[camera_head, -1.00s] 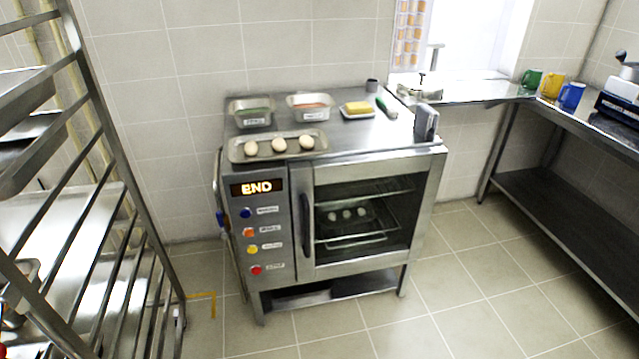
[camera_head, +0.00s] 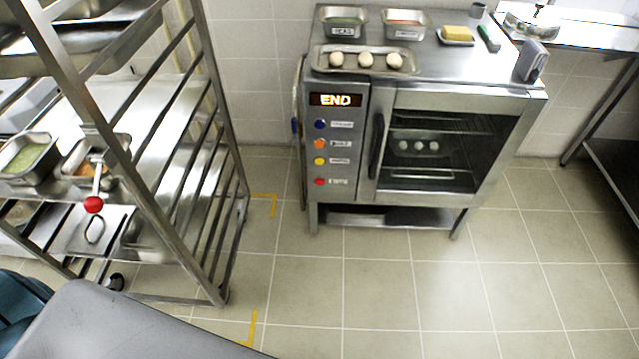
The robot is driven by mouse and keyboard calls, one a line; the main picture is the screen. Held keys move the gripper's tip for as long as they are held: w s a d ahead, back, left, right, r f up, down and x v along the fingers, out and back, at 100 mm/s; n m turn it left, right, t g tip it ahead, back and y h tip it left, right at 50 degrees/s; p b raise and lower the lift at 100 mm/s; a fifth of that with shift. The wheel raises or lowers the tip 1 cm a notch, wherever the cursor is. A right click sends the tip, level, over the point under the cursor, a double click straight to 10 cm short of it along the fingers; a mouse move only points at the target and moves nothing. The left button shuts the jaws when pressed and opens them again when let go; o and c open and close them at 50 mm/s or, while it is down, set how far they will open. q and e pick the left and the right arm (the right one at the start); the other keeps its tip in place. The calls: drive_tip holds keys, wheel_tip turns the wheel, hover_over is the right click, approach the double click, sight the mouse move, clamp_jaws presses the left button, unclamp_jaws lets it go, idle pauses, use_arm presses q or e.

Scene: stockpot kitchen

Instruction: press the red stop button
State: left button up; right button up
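The red button (camera_head: 319,181) is the lowest of the round buttons on the control panel at the left of the steel oven (camera_head: 385,225). A small white label sits to its right, too small to read. Above it are a yellow button (camera_head: 319,160), an orange button (camera_head: 319,143) and a blue button (camera_head: 319,124). The display (camera_head: 336,100) above them glows "END". The oven door (camera_head: 455,100) is shut, and pale round pieces show on a rack behind its glass. Neither of my grippers is in view.
A steel rack trolley (camera_head: 215,110) with trays stands at the left; a red knob (camera_head: 93,204) shows there. A tray of pale balls (camera_head: 322,60) and small containers are on the oven top. The tiled floor (camera_head: 400,290) before the oven is clear. A counter (camera_head: 590,30) stands right.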

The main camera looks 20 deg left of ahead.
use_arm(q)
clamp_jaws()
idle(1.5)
